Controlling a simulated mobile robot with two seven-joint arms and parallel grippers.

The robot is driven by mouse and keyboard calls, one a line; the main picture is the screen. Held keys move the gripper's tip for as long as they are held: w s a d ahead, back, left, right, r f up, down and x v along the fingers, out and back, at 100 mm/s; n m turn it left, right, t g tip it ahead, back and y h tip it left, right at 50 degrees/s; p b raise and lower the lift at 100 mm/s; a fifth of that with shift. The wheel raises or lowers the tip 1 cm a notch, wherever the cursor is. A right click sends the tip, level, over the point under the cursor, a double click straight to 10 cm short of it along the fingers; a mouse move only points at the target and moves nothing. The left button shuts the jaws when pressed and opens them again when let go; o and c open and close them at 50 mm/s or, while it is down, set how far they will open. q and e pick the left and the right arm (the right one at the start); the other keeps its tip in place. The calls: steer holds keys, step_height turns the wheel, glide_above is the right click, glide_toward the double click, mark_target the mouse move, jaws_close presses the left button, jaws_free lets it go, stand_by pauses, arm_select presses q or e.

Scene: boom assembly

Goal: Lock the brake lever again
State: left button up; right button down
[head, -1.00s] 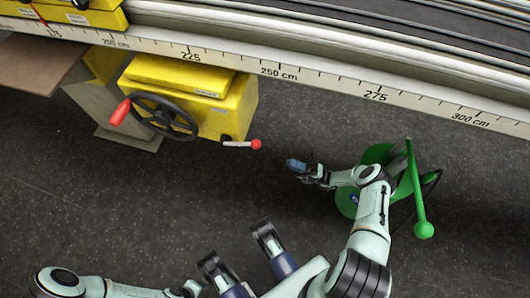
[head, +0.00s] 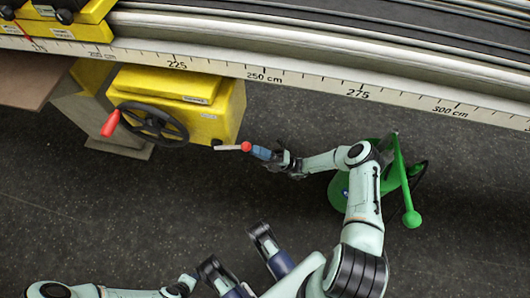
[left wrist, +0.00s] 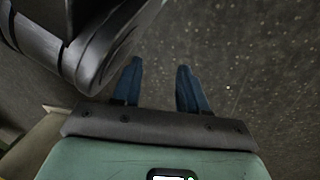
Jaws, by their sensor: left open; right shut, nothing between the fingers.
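The brake lever (head: 232,148) is a short light rod with a red ball knob at its right end. It sticks out to the right from the low right side of the yellow box (head: 215,115). My right gripper (head: 257,152) is shut and empty, with its blue fingertips right beside the red knob. I cannot tell whether they touch it. My left gripper (left wrist: 160,85) is open and empty in the left wrist view, with bare dark floor beyond its blue fingers.
A black handwheel (head: 153,124) with a red handle is on the front of the yellow box. A long rail with a centimetre scale (head: 310,82) runs above. A green stand (head: 340,192) with a green ball-ended rod is behind my right arm. The floor between is clear.

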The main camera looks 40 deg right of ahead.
mark_target(250, 145)
arm_select(q)
steer(key=shift+w, duration=0.1)
arm_select(e)
steer(key=shift+r, duration=0.1)
